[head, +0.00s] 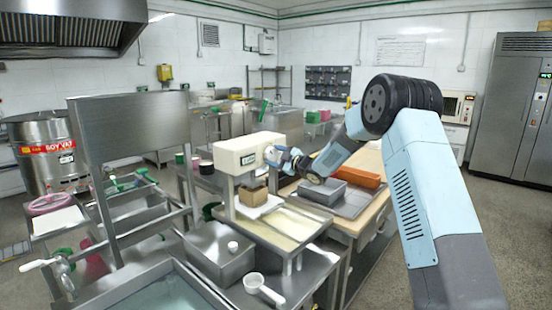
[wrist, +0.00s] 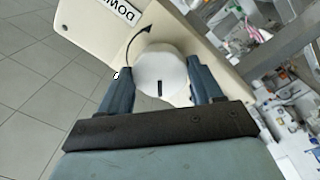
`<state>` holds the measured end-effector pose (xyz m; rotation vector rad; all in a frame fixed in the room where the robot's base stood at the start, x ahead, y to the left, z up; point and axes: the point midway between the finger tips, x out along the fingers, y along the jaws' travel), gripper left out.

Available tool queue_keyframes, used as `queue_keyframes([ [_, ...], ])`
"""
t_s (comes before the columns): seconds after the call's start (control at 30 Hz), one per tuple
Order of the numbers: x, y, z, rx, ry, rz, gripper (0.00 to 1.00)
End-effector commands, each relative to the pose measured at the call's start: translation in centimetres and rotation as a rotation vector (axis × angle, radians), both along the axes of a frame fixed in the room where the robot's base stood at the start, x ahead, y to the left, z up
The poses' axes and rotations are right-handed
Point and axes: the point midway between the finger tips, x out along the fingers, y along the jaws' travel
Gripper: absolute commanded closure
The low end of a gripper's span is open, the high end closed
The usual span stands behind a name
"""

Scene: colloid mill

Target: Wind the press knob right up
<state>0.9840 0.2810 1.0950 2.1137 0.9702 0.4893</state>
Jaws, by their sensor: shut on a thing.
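The press (head: 240,150) is a cream box-shaped head on a stand in the middle of the head view. Its knob (wrist: 161,70) is a white round disc with a short black mark at its lower edge in the wrist view. My gripper (wrist: 163,78) is shut on the knob, one dark blue finger at each side. In the head view my gripper (head: 279,157) reaches the press head's right end and hides most of the knob. A curved black arrow and a partly cut-off label (wrist: 122,10) show on the press face.
A brown block (head: 252,195) sits under the press head. A grey tray (head: 322,192) and an orange block (head: 357,175) lie on the table to the right. A metal box (head: 219,252) and a white scoop (head: 262,287) are in front.

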Motion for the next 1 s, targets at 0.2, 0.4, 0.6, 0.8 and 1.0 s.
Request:
queue_keyframes([
  [0.2,-0.20,0.33,-0.30,-0.128,-0.159,0.006,0.65],
  [0.4,-0.20,0.34,-0.39,-0.244,-0.307,0.007,0.65],
  [0.6,-0.23,0.41,-0.46,-0.362,-0.457,0.009,0.65],
  [0.8,-0.25,0.45,-0.52,-0.478,-0.606,0.011,0.66],
  [1.0,-0.21,0.42,-0.60,-0.595,-0.756,0.011,0.65],
])
